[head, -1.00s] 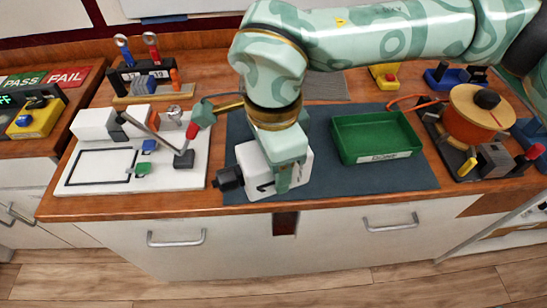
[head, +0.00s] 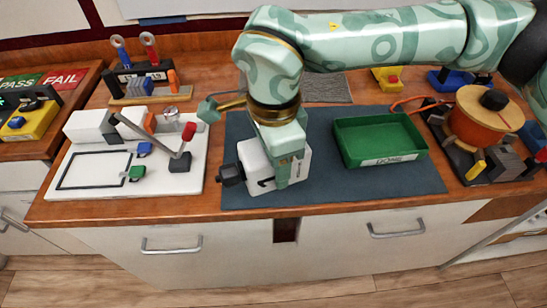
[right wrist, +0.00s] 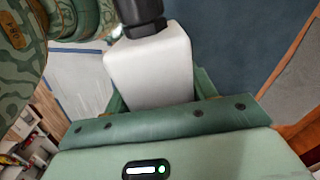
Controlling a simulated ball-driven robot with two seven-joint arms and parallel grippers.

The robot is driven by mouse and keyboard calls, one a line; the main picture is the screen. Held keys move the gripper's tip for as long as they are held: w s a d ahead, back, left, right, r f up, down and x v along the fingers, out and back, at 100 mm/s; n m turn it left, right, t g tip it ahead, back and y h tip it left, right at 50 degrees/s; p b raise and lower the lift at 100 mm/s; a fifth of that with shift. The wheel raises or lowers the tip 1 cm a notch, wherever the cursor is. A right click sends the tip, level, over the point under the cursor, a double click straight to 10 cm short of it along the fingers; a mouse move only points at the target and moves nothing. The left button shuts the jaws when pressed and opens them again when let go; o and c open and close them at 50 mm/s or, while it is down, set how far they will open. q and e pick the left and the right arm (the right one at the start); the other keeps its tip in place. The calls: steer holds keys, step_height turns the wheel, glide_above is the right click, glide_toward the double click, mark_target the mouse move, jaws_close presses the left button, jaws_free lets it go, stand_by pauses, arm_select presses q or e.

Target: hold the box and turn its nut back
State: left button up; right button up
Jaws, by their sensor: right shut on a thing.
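A white box (head: 254,166) with a black mark on its front is over the left part of the dark mat (head: 400,185). A black nut (head: 231,175) sits on its left end. My right gripper (head: 284,180) comes down from above and is shut on the box. The right wrist view shows the box's white body (right wrist: 152,65) between the fingers, with the black nut (right wrist: 138,14) beyond it. The fingers hide part of the box. I cannot tell whether the box touches the mat. My left gripper is not in view.
A green tray (head: 383,160) stands on the mat to the right. A white board (head: 95,185) with a red-knobbed lever (head: 188,132) is at the left. An orange spool (head: 478,118) is at the far right. The mat between box and tray is clear.

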arm_select(q)
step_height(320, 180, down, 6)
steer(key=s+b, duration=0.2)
steer(key=b, duration=0.4)
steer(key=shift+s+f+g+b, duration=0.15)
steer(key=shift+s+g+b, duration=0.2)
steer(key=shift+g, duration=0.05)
arm_select(e)
steer(key=shift+w+d+f, duration=0.15)
steer(key=shift+w+f, duration=2.15)
steer(key=shift+w, duration=0.3)
steer(key=shift+w+d+f, duration=0.15)
steer(key=shift+w+f, duration=2.15)
steer(key=shift+w, duration=0.3)
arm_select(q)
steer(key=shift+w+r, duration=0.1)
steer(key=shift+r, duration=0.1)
arm_select(e)
steer(key=shift+f, duration=0.15)
